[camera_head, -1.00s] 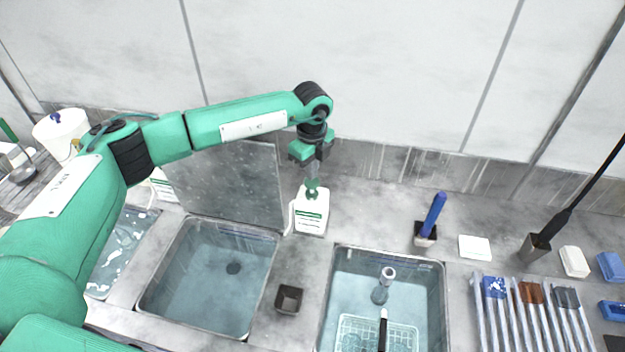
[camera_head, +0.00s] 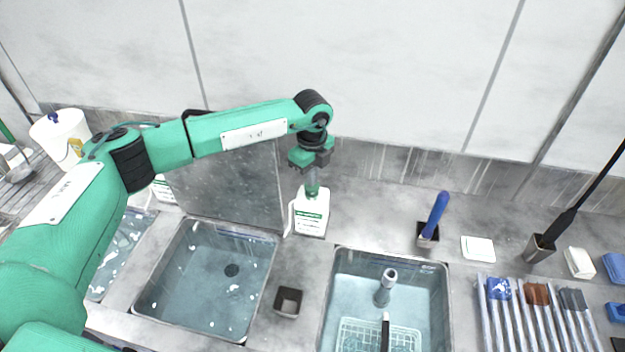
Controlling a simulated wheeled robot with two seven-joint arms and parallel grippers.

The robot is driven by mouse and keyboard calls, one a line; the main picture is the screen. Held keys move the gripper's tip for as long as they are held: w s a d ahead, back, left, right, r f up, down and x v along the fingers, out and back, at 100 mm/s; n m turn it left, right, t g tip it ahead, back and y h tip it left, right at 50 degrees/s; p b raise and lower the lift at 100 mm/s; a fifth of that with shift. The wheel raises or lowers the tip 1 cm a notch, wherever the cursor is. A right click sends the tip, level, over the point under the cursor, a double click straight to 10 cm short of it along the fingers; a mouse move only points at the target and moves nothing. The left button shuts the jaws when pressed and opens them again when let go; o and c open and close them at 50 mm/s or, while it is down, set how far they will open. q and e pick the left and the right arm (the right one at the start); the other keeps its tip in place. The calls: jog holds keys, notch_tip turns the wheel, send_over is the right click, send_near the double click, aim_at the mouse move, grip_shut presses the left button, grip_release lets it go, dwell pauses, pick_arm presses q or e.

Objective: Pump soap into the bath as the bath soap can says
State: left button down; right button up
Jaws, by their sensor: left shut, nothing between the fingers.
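A white soap can (camera_head: 311,216) with a green pump head and a green-marked label stands upright on the counter, between the two larger basins. My left gripper (camera_head: 312,180) is shut with nothing held, pointing down right over the pump head, which it partly hides. The left bath (camera_head: 232,270) holds water with white foam flecks on its surface. The right bath (camera_head: 341,300) holds water, a grey standpipe and a white basket. Another white can (camera_head: 163,188) shows partly behind my left arm. My right gripper is not in view.
A small grey square cup (camera_head: 288,301) stands between the baths. A blue-handled tool (camera_head: 434,215) stands in a holder, with a white pad (camera_head: 478,248) beside it. A ribbed rack (camera_head: 530,315) lies at the right. A grey panel (camera_head: 228,185) stands behind the left bath.

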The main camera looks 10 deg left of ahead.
pick_arm(q)
jog(key=shift+s, duration=0.1)
jog(key=shift+r+p, duration=0.5)
jog(key=shift+r, duration=1)
jog(key=shift+f, duration=0.1)
